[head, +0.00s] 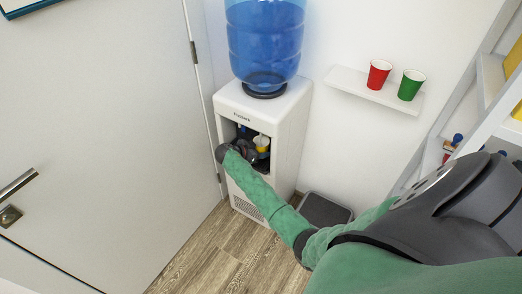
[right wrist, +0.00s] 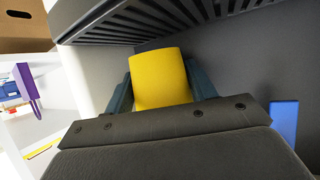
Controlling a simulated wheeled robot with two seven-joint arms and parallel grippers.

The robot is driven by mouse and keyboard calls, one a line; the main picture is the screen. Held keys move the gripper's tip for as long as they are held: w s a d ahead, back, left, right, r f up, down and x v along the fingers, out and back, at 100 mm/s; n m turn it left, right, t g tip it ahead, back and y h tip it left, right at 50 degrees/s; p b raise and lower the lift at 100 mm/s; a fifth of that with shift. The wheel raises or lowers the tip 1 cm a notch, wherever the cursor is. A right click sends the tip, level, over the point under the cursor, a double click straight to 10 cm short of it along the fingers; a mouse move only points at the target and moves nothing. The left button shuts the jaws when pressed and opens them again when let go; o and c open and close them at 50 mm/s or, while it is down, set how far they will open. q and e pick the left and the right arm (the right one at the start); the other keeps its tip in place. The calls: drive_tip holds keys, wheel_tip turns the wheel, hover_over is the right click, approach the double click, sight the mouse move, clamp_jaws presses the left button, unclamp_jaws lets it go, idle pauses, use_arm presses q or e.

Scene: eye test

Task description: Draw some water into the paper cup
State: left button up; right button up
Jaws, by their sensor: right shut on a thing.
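A white water dispenser (head: 291,115) with a blue bottle (head: 265,38) on top stands against the wall. My right gripper (head: 253,152) reaches into its dark front recess. It is shut on a yellow paper cup (head: 262,149), which looks about upright with its pale mouth up. In the right wrist view the yellow cup (right wrist: 160,78) sits between the two fingers, under a dark slatted part. A blue tap part (head: 241,128) shows at the left of the recess. I cannot see whether the cup holds water. My left gripper is out of view.
A small white wall shelf (head: 348,82) holds a red cup (head: 378,74) and a green cup (head: 410,86). A dark bin (head: 325,211) stands on the floor right of the dispenser. A grey door (head: 95,120) is at left, white shelving (head: 462,115) at right. Wooden floor lies open in front.

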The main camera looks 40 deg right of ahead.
drive_tip(key=shift+s+a, duration=0.3)
drive_tip(key=shift+a, duration=0.45)
drive_tip(key=shift+s+a, duration=0.35)
drive_tip(key=shift+a, duration=0.45)
drive_tip(key=shift+s+a, duration=0.3)
drive_tip(key=shift+a, duration=0.45)
drive_tip(key=shift+a, duration=0.1)
drive_tip(key=s+a, duration=0.4)
drive_tip(key=a, duration=0.5)
drive_tip(key=shift+w, duration=0.1)
idle(1.1)
